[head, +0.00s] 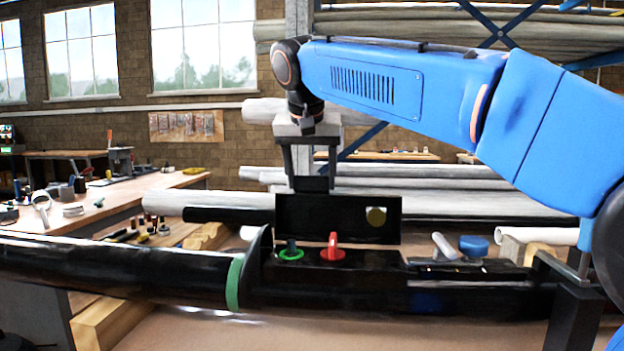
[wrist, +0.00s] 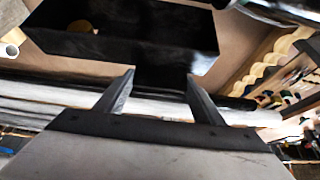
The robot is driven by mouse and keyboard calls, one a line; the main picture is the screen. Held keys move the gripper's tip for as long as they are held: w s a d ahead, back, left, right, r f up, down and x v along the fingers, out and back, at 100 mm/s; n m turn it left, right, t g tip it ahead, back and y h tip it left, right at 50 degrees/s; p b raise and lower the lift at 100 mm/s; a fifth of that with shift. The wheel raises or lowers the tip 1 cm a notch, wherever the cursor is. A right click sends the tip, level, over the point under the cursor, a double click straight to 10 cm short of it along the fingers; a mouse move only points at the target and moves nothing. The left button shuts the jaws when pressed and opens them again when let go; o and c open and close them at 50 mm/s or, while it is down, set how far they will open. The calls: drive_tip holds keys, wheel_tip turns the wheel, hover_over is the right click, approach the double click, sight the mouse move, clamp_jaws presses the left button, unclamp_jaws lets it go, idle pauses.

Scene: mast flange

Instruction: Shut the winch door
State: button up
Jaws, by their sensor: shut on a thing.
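The winch door (head: 338,230) is a black panel with a brass-coloured disc (head: 376,216). It stands raised, roughly upright, at the back of the black winch box (head: 365,264) on the mast, so the box front is uncovered. A dark tab (head: 312,184) sticks up from the door's top edge. My gripper (head: 311,183) comes down from above and is shut on this tab. In the wrist view the fingers (wrist: 161,82) lie on either side of the tab, and the door (wrist: 140,35) fills the upper part. The tab's contact faces are partly hidden by the fingers.
A green ring (head: 291,254) and a red knob (head: 332,247) sit in front of the door. A grey handle (head: 446,246) and blue cap (head: 473,246) lie to the right. The black mast (head: 120,268) runs across the front. A workbench (head: 120,195) stands at left.

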drive_tip(key=shift+s+a+r+t+h, duration=0.1)
drive_tip(key=shift+s+a+r+t, duration=0.1)
drive_tip(key=shift+s+t, duration=0.55)
drive_tip(key=shift+s+a+r+t+h, duration=0.2)
drive_tip(key=shift+s+t, duration=0.3)
drive_tip(key=shift+s, duration=0.35)
drive_tip(key=shift+s+a+r+t, duration=0.1)
drive_tip(key=shift+s+r+t, duration=0.15)
drive_tip(key=shift+s+t, duration=0.5)
drive_tip(key=s+a+f+t+h, duration=0.1)
drive_tip(key=s+f+t, duration=0.4)
drive_tip(key=s, duration=0.2)
drive_tip(key=s+a+f+t+h, duration=0.1)
drive_tip(key=s+a+f+t, duration=0.1)
drive_tip(key=s+f+t, duration=0.3)
drive_tip(key=shift+s+f+t, duration=0.25)
drive_tip(key=shift+s+t, duration=0.25)
drive_tip(key=shift+s, duration=1)
drive_tip(key=shift+d+f, duration=0.1)
drive_tip(key=shift+f, duration=0.1)
drive_tip(key=o, duration=1.5)
drive_tip(key=shift+c, duration=0.2)
drive_tip(key=shift+o, duration=0.3)
drive_tip(key=shift+r, duration=0.1)
